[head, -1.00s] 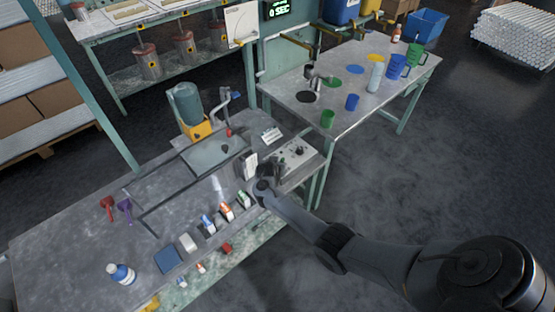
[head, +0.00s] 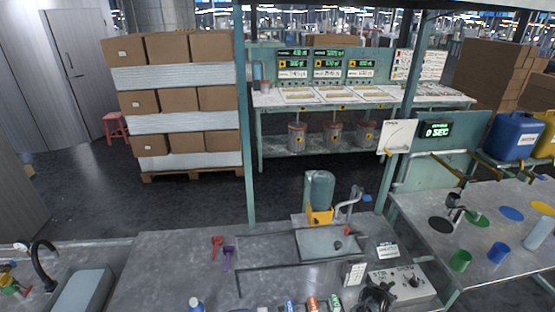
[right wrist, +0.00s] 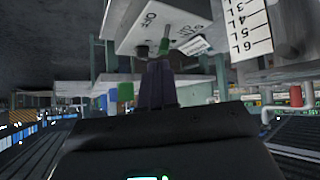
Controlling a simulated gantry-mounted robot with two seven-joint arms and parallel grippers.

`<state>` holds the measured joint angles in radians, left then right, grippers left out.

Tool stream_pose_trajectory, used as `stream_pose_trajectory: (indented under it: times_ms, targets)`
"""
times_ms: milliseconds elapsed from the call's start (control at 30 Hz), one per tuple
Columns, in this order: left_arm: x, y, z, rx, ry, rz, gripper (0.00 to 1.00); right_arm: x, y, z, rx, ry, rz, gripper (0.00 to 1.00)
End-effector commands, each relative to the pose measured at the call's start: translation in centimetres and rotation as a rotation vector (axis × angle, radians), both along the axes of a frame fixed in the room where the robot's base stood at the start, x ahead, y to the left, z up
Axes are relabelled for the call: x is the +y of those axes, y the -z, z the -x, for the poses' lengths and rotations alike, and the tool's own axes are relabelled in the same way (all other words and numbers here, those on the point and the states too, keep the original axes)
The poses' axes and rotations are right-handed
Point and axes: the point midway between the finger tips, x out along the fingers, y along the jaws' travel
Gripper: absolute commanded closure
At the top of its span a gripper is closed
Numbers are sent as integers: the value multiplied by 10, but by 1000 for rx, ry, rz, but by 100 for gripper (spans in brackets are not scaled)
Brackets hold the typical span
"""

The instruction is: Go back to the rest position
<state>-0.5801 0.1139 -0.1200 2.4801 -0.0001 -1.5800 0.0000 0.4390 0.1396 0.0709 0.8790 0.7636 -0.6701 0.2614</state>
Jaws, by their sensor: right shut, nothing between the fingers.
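My right gripper shows in the right wrist view (right wrist: 157,84) as two dark fingers pressed together, with nothing between them. They point at a pale control box (right wrist: 165,25) with ON and OFF lettering and a small lever. I cannot tell whether the fingertips touch the lever. In the head view, the dark end of my right arm is at the bottom edge, by the left part of the same control box (head: 412,283). The rest of that arm is out of frame. My left gripper is in neither view.
A second table (head: 410,207) with cups stands at right. A teal post (head: 245,130) rises behind the bench.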

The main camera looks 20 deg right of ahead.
Motion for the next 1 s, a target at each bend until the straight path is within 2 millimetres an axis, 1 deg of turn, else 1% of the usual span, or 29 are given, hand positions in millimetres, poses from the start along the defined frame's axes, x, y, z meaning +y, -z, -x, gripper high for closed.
stream_pose_trajectory:
  times_ms: [33, 67, 167, 200, 267, 300, 367, 400, 467, 500, 567, 600, 667, 700, 767, 800, 867, 900, 967, 1000]
  targets:
    - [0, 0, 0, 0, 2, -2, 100, 0, 14, 13, 25, 1, -1, 100]
    - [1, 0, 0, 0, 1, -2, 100, 0, 21, 21, 40, 0, -1, 100]
    - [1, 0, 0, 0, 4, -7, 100, 2, 53, 56, 104, -3, 0, 100]
    - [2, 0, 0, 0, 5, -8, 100, 3, 68, 74, 132, -6, 1, 100]
    - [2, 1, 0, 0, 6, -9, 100, 6, 88, 105, 170, -19, 5, 100]
    - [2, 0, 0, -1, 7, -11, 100, 11, 99, 123, 186, -39, 8, 100]
    - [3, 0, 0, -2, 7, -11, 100, 22, 109, 145, 199, -81, 2, 100]
    - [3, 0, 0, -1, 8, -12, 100, 32, 114, 159, 207, -114, -11, 100]
    - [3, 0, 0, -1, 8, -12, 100, 51, 118, 178, 222, -173, -41, 100]
    - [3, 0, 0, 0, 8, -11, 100, 67, 117, 190, 233, -219, -67, 100]
    - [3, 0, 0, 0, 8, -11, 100, 93, 113, 206, 251, -293, -110, 100]
    - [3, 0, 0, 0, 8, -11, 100, 111, 107, 215, 261, -345, -138, 100]
    - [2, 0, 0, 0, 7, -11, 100, 139, 94, 228, 278, -425, -182, 100]
    - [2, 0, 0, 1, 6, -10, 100, 157, 84, 236, 290, -482, -208, 100]
    - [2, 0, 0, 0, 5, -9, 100, 185, 63, 246, 304, -569, -245, 100]
    - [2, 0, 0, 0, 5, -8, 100, 203, 48, 252, 314, -627, -265, 100]
    - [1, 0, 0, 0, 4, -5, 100, 225, 25, 260, 326, -706, -289, 100]
    - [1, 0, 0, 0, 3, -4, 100, 239, 9, 265, 333, -757, -299, 100]
    - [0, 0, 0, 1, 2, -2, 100, 255, -14, 269, 339, -825, -308, 100]
    - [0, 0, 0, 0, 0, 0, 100, 264, -30, 271, 341, -867, -310, 100]
